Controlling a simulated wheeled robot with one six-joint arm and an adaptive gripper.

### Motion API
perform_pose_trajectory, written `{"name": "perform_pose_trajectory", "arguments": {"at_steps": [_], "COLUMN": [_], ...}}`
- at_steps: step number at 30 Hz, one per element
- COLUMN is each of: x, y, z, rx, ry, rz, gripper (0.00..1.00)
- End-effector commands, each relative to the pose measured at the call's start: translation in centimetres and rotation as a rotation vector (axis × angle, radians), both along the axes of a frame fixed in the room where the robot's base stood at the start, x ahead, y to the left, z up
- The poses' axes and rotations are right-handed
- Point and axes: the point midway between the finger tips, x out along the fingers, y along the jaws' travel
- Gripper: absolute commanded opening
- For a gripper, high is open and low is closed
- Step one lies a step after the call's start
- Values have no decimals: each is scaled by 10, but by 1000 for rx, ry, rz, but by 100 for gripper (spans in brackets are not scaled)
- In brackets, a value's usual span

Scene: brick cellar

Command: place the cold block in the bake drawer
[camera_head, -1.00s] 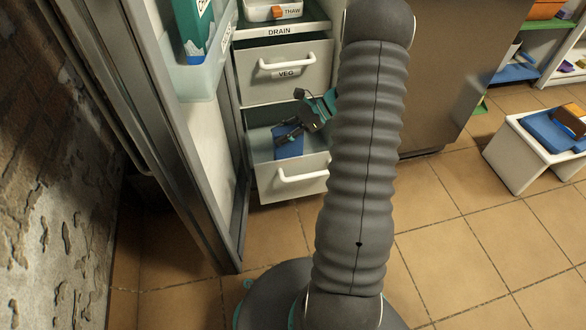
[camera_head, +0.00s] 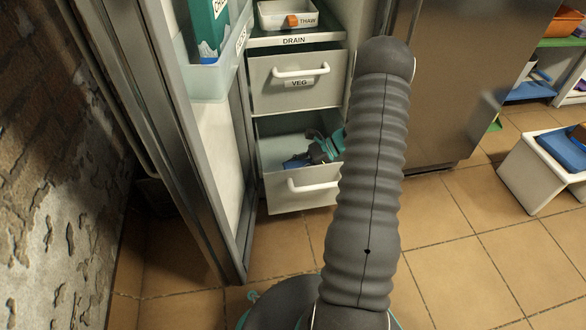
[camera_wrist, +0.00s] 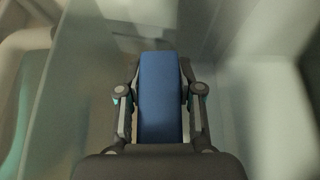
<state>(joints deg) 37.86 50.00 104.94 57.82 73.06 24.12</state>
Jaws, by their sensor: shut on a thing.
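A blue block (camera_wrist: 160,98), which looks like the cold block, is between the two fingers of my gripper (camera_wrist: 160,75) in the wrist view. My gripper (camera_head: 318,152) is shut on it. In the head view both are down inside the open lower drawer (camera_head: 301,187), and the blue block (camera_head: 296,162) shows only partly behind the drawer front. Whether the block touches the drawer floor I cannot tell. No label is readable on this drawer; my arm hides its right side.
Above is a closed drawer (camera_head: 297,82) labelled VEG, then a DRAIN shelf (camera_head: 296,41) with a THAW tray (camera_head: 270,18) holding an orange block (camera_head: 292,21). The open fridge door (camera_head: 212,130) stands close on the left. A white stool (camera_head: 533,180) is at right.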

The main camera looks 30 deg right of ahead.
Motion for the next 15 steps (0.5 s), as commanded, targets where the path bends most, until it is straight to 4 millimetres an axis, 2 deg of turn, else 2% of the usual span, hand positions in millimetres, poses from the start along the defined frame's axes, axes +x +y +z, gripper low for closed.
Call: {"name": "perform_pose_trajectory", "arguments": {"at_steps": [7,8,9,11,15], "x": [0,0,0,0,0], "y": [0,0,0,0,0], "z": [-2,-2,-2,-1,-1], "rx": [1,0,0,0,0], "ry": [0,0,0,0,0], "rz": [0,0,0,0,0], "gripper": [0,38,48,61,61]}}
